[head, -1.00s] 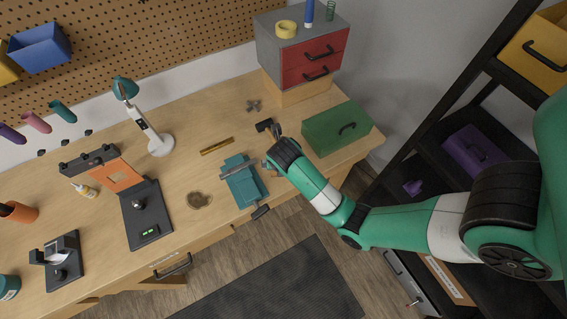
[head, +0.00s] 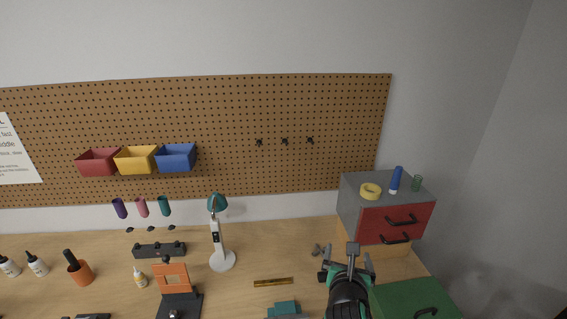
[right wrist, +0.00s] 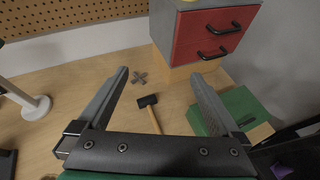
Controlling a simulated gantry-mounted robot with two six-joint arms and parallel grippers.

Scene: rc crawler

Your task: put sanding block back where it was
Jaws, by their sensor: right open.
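I cannot make out a sanding block in either current view. My right gripper (head: 348,270) is at the lower centre right of the head view, over the back right of the workbench. In the right wrist view, its two fingers (right wrist: 158,80) are spread wide with nothing held between them. A hammer with a black head and wooden handle (right wrist: 149,102) lies on the bench below and between the fingers. My left gripper is not in view.
A grey cabinet with red drawers (head: 391,225) stands right of the gripper, with yellow tape (head: 371,191) on top. A green box (head: 415,300) sits in front. Small grey pieces (right wrist: 139,77) lie near the hammer. A lamp (head: 222,262) and brass strip (head: 273,282) are left.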

